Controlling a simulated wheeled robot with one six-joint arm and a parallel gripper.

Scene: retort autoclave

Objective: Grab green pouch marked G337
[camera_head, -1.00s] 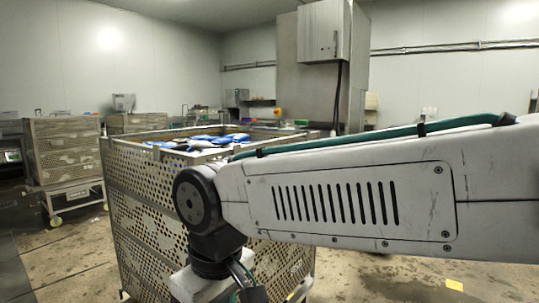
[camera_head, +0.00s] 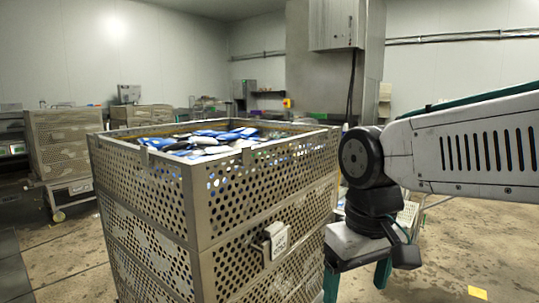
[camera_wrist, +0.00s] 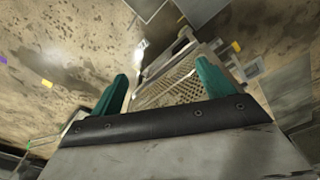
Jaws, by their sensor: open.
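No green pouch and no G337 marking can be made out in either view. Blue, white and dark pouches (camera_head: 215,140) lie piled in the large perforated metal basket (camera_head: 255,170); their markings are too small to read. My gripper (camera_head: 357,280) hangs to the right of the basket in the head view, with green fingers pointing down and partly cut off by the frame. In the wrist view my gripper (camera_wrist: 162,82) has its two green fingers spread wide with nothing between them. A perforated metal surface (camera_wrist: 180,85) shows beyond and below the fingers.
A grey control box or cabinet (camera_head: 335,25) stands behind the basket. Another perforated basket on a wheeled cart (camera_head: 62,145) is at the left. Open floor shows at the right.

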